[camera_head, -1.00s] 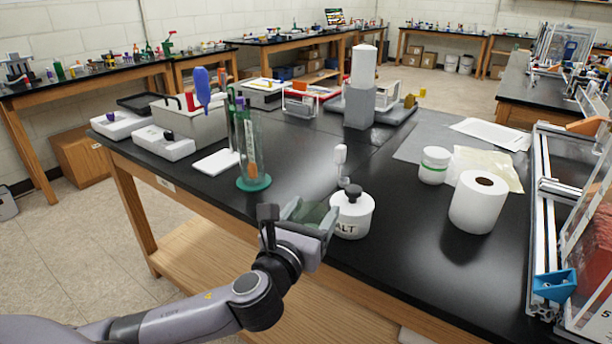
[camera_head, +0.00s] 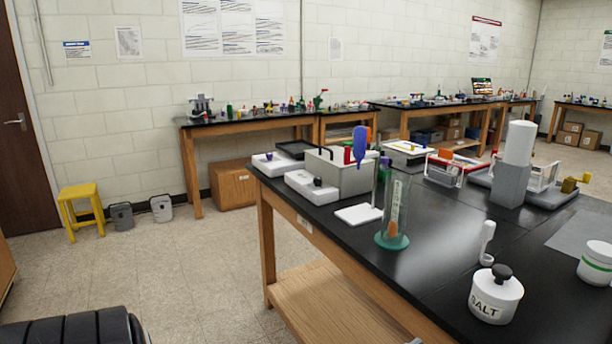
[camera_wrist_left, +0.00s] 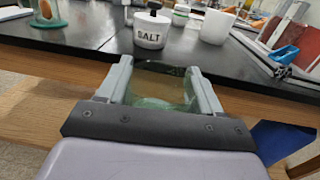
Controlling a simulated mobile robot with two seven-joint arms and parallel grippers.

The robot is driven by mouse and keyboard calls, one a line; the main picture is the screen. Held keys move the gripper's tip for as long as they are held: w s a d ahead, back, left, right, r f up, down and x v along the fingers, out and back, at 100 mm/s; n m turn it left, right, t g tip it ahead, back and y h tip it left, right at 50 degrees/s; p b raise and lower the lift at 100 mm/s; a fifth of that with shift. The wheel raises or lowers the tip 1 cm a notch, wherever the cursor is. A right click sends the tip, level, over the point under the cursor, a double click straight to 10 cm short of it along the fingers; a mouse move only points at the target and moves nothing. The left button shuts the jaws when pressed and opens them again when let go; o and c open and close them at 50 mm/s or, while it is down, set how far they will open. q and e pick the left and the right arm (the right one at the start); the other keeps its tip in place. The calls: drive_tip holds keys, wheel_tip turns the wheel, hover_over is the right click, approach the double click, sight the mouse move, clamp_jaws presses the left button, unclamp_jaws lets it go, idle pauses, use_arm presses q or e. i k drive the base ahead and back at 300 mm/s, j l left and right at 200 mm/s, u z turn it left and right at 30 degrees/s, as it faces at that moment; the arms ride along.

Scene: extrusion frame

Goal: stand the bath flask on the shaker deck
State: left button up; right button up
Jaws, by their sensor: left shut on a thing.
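In the left wrist view my left gripper (camera_wrist_left: 160,82) is shut on a clear, greenish glass vessel, which I take to be the bath flask (camera_wrist_left: 160,97). The fingers stand on either side of it, and its base is hard to make out. It is held in front of the black bench's near edge, close to the salt jar (camera_wrist_left: 151,30). My left gripper and the flask are out of the head view. My right gripper is in neither view. I cannot tell for certain which bench device is the shaker deck.
On the black bench (camera_head: 440,260) stand a glass cylinder with a green foot (camera_head: 392,241), a grey bath box (camera_head: 340,177), a white pad (camera_head: 358,214), the salt jar (camera_head: 495,298) and a grey block under a white cylinder (camera_head: 510,185).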

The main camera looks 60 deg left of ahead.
sight(300, 148)
drive_tip(key=j+z, duration=0.1)
drive_tip(key=j, duration=1.3)
drive_tip(key=j+z, duration=0.15)
drive_tip(key=j, duration=0.5)
drive_tip(key=k+j, duration=0.1)
drive_tip(key=j, duration=0.6)
drive_tip(key=k+j+z, duration=0.15)
drive_tip(key=j, duration=0.55)
drive_tip(key=j+z, duration=0.1)
drive_tip(key=j, duration=0.55)
